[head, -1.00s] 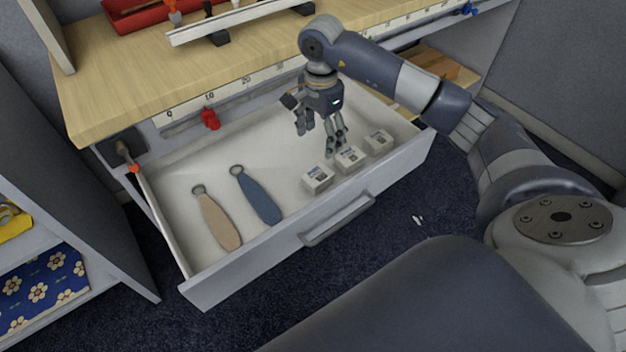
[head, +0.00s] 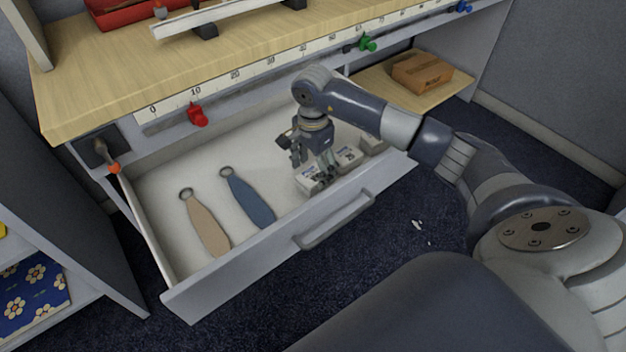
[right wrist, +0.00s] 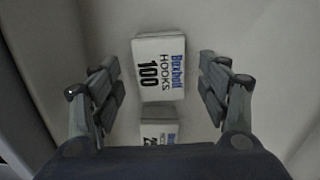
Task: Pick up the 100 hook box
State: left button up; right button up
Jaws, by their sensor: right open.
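The 100 hook box (right wrist: 160,68) is a small white box with blue and black print reading "HOOKS 100". It lies flat in the open drawer. In the head view it is the leftmost box (head: 307,181), partly hidden by my right gripper (head: 314,170). The right wrist view shows my right gripper (right wrist: 160,88) open, one finger on each side of the box, with gaps between. I cannot tell whether the fingertips are down at its height. My left gripper is not in view.
Another white box (right wrist: 158,132) lies close beside it; two boxes stand to its right in the head view (head: 348,158). A blue paddle-shaped item (head: 250,198) and a tan one (head: 207,225) lie left. The drawer front (head: 250,255) and worktop edge (head: 150,112) bound the space.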

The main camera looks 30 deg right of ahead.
aim_at(313, 174)
notch_tip(313, 174, down, 3)
jog(key=shift+d+f, duration=0.1)
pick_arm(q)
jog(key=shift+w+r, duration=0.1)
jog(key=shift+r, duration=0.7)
pick_arm(e)
jog(key=shift+c, duration=0.5)
jog(key=c, duration=1.1)
